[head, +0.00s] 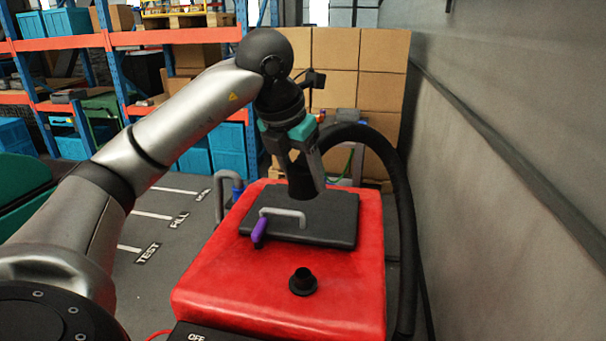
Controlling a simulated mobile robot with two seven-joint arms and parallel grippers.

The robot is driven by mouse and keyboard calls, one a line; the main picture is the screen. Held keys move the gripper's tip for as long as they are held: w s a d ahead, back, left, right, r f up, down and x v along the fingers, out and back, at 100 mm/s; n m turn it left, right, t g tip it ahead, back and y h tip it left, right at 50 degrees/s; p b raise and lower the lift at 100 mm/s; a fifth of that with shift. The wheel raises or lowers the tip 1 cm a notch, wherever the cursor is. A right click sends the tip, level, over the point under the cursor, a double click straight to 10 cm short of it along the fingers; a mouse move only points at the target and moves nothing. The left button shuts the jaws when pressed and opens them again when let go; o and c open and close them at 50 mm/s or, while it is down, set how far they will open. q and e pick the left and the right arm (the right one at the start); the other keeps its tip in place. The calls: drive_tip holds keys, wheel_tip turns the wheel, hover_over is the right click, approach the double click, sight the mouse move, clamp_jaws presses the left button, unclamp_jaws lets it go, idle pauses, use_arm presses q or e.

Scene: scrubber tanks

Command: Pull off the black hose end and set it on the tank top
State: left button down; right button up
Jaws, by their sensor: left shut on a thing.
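The red tank (250,298) stands in front of me in the head view. A black stub (303,284) stands upright on its near top, with nothing on it. My left gripper (301,165) is shut on the black hose end (303,189), which points down over the far part of the black lid (325,222). I cannot tell whether the hose end touches the lid. The black hose (403,200) arches from the gripper to the right and down along the tank's right side. My right gripper is not in view.
A grey handle (284,213) and a purple latch (259,230) are on the lid. A grey wall (510,150) runs close on the right. Cardboard boxes (334,48) are stacked behind the tank. The near red top around the stub is clear.

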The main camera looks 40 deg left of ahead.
use_arm(q)
drive_tip(key=shift+a, duration=0.1)
drive_tip(key=shift+s+a+f+b, duration=0.1)
drive_tip(key=shift+s+a+b, duration=0.35)
drive_tip(key=shift+b, duration=0.2)
drive_tip(key=s+a+b, duration=1.1)
drive_tip(key=a, duration=0.2)
idle(0.8)
drive_tip(key=shift+b, duration=0.3)
